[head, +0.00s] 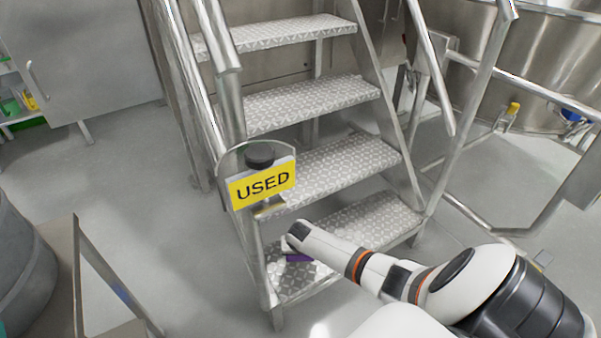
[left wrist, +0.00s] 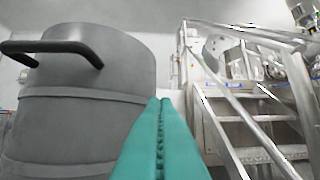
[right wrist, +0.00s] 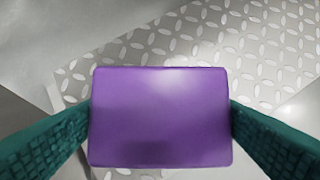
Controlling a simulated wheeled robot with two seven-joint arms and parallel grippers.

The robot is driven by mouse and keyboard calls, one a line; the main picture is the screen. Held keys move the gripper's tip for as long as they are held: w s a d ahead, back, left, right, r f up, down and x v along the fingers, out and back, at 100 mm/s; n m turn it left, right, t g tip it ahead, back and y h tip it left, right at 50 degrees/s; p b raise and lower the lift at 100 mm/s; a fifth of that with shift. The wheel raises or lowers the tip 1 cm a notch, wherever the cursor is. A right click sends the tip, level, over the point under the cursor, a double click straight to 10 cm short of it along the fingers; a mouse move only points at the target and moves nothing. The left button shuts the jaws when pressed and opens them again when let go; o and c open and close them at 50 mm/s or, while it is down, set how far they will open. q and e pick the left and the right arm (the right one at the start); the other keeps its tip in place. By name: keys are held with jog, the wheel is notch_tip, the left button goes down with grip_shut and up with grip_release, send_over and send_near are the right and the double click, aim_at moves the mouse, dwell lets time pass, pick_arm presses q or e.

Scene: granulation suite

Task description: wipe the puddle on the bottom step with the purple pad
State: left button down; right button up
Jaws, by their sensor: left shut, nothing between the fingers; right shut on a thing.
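The purple pad (right wrist: 160,117) fills the middle of the right wrist view, flat face towards the camera. My right gripper (right wrist: 160,122) is shut on it, one teal finger at each side edge. In the head view the pad (head: 299,258) shows as a small purple strip below my right gripper (head: 292,243), over the left part of the bottom step (head: 375,222). I cannot tell whether it touches the tread. No puddle can be made out clearly; pad and arm hide part of the step. My left gripper (left wrist: 160,105) is shut and empty, near a grey drum (left wrist: 75,110).
Metal stairs with patterned treads rise behind the bottom step, with side rails (head: 190,90). A yellow USED sign (head: 262,188) shows in front of the left side. A metal-edged stand (head: 75,270) is at the lower left. Floor (head: 150,200) left of the stairs is clear.

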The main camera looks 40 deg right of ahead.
jog(key=shift+r+p, duration=0.35)
jog(key=shift+r, duration=0.05)
jog(key=shift+r+p, duration=0.65)
pick_arm(q)
notch_tip(320, 180, down, 8)
jog(key=w+a+g+y, duration=0.1)
jog(key=g, duration=0.4)
jog(key=shift+w+a+r+g+y, duration=0.15)
jog(key=shift+w+r+g+y, duration=0.1)
jog(key=shift+w+g+y, duration=0.15)
